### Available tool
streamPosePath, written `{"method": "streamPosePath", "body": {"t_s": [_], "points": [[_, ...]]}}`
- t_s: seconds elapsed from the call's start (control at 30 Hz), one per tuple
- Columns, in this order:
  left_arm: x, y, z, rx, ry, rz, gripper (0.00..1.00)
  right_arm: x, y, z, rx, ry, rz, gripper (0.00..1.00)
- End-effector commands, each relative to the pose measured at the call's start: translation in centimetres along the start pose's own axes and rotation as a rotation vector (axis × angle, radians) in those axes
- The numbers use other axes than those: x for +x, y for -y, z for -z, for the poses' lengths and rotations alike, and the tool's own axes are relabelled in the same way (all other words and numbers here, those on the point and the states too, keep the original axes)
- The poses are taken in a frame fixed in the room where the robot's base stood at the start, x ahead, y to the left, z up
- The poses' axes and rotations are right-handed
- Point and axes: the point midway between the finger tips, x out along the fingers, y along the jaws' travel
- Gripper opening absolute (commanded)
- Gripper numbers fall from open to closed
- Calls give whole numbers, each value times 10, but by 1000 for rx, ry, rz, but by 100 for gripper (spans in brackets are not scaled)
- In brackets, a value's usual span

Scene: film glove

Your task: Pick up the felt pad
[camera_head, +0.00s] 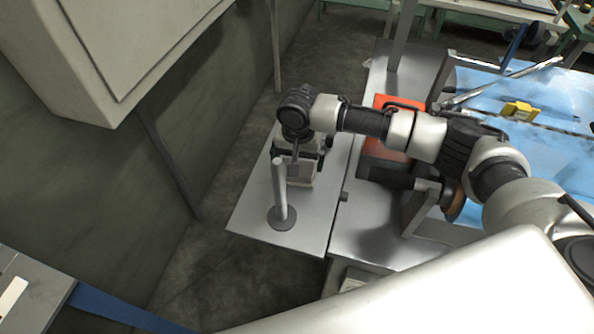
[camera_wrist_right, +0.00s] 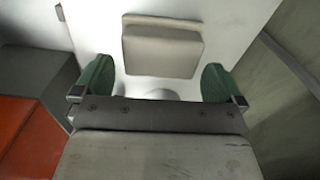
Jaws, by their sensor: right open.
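The felt pad (camera_wrist_right: 160,48) appears to be the beige, square, slightly thick piece lying on the bright metal surface in the right wrist view. My right gripper (camera_wrist_right: 156,80) is open, with one green finger on each side of the view. The pad lies between and beyond the fingertips, and no contact with them shows. In the head view my right arm reaches in from the right, and its wrist points down over the metal side table. The pad cannot be made out there, as the wrist covers that spot. My left gripper is not in view.
A metal post on a round base (camera_head: 281,213) stands on the side table (camera_head: 250,205), close to my right wrist. An orange box (camera_head: 380,143) sits under my forearm. A blue-topped bench (camera_head: 505,92) with a yellow item (camera_head: 519,111) lies to the right.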

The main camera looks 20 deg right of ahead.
Motion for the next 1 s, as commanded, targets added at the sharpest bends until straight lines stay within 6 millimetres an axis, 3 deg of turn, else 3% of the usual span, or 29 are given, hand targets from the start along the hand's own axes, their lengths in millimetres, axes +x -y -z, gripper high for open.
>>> {"method": "streamPosePath", "body": {"t_s": [0.2, 0.47, 0.67, 1.0], "points": [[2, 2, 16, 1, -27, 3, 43, 27, 1, 2, 0, 0, -1, 100], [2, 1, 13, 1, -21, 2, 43, 30, 1, 2, -1, -1, 0, 100], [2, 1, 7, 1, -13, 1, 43, 29, 1, 2, -1, -1, 0, 71], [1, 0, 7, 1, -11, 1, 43, 20, 1, 2, -1, -1, 2, 71]]}}
